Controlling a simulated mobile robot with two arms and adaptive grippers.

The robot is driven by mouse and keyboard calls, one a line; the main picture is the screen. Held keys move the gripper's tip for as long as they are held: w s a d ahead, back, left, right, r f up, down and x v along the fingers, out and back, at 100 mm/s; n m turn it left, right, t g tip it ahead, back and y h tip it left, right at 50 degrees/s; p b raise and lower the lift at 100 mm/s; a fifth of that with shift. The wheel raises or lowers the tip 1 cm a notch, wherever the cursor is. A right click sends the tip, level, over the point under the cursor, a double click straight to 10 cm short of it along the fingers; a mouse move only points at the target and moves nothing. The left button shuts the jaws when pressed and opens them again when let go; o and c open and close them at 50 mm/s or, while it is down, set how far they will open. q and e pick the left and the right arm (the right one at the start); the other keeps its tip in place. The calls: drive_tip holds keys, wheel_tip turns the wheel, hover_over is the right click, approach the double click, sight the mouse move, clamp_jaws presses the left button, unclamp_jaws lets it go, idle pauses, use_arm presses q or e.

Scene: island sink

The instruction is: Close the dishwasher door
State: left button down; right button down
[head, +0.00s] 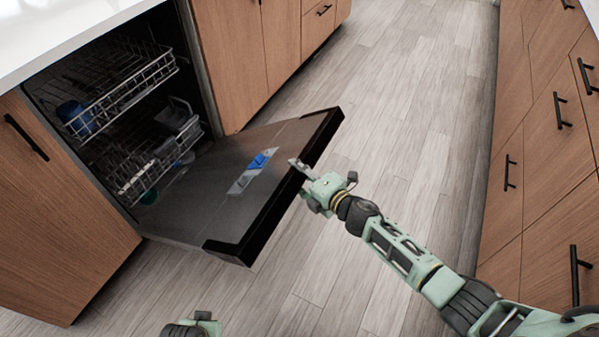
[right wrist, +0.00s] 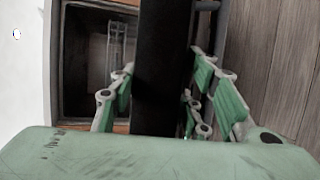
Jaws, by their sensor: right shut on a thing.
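The dishwasher door (head: 205,195) is hinged down and stands open, tilted slightly upward with its inner face up. A blue and grey detergent compartment (head: 252,172) shows on that face. My right gripper (head: 303,172) is at the outer edge of the door. In the right wrist view the dark door edge (right wrist: 162,70) runs between the fingers of my right gripper (right wrist: 160,105), which is shut on it. Part of my left arm (head: 192,327) shows at the bottom of the head view; its fingers are not clearly visible.
Inside the dishwasher are an upper rack (head: 125,90) with a blue cup (head: 75,118) and a lower rack (head: 160,160). Wooden cabinets (head: 545,130) with black handles stand at the right. The wood floor (head: 400,100) between the counters is clear.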

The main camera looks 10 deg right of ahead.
drive_tip(key=shift+w+a+r, duration=0.1)
drive_tip(key=shift+a+r, duration=0.05)
drive_tip(key=shift+r, duration=0.2)
drive_tip(key=c, duration=1.2)
unclamp_jaws()
drive_tip(key=shift+o, duration=0.6)
drive_tip(key=shift+f, duration=0.15)
drive_tip(key=shift+s+d, duration=0.2)
drive_tip(key=v, duration=1.1)
drive_tip(key=shift+s, duration=0.3)
drive_tip(key=shift+d, duration=0.15)
drive_tip(key=shift+c, duration=0.5)
